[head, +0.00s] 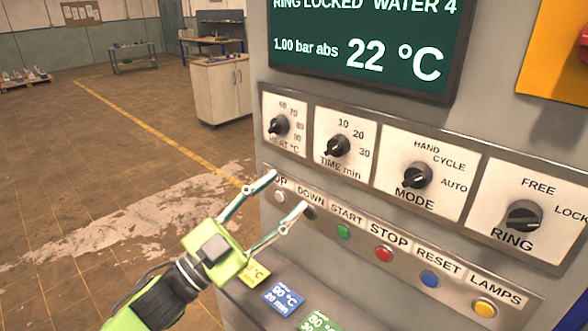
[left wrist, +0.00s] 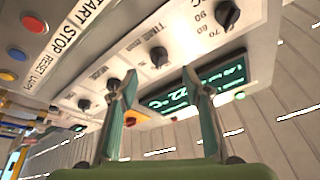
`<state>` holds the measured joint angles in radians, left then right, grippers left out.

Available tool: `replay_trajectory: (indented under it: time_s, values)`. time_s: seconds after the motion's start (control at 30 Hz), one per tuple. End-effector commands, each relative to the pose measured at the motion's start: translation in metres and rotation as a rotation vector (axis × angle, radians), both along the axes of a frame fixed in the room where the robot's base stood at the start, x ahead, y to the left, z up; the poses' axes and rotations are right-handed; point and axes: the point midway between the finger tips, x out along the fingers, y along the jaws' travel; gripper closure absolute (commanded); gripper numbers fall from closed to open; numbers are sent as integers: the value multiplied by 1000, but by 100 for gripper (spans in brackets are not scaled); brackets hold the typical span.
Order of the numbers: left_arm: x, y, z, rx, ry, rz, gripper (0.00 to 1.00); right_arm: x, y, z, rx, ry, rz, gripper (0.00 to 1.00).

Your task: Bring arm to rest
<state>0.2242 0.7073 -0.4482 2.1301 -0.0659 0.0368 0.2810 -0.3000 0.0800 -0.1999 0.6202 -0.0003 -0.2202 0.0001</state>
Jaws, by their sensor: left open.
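My left gripper (head: 285,197) is open and empty in the head view, in front of the left end of the control panel's button row. Its fingertips overlap the area of the UP button (head: 279,196) and the DOWN button (head: 310,213); I cannot tell whether they touch the panel. In the left wrist view, the two fingers (left wrist: 160,82) stand apart with nothing between them, and the panel shows beyond. My right gripper is in neither view.
The panel has HEAT, TIME, MODE and RING knobs (head: 525,216) and coloured buttons, including red STOP (head: 383,254). A display (head: 360,45) reads 22 °C. Coloured cards (head: 284,296) lie on the ledge below. Open floor (head: 120,180) lies left; a cabinet (head: 221,90) stands behind.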

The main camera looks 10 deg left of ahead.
Motion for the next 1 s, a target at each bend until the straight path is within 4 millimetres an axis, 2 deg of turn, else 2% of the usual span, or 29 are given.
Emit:
replay_trajectory:
  time_s: [0.07,0.17,0.27,0.37,0.4,0.47,0.5,0.6,0.7,0.8,1.0]
  values:
    - [5,5,-20,-14,78,58,56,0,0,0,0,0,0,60]
    - [11,18,-61,-26,233,173,56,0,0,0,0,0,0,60]
    - [7,37,-116,-27,432,302,56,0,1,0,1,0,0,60]
    - [-11,58,-176,-11,646,423,56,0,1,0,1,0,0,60]
    - [-23,66,-200,1,734,467,56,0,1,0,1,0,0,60]
    - [-46,77,-235,19,870,527,56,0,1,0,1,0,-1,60]
    - [-64,85,-258,35,961,565,56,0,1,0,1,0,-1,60]
    - [-112,99,-303,74,1165,635,56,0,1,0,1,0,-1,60]
    - [-156,107,-333,110,1328,680,56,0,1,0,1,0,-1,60]
    - [-198,113,-354,141,1469,712,56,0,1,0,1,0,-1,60]
    - [-277,118,-379,200,1717,749,56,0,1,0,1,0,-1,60]
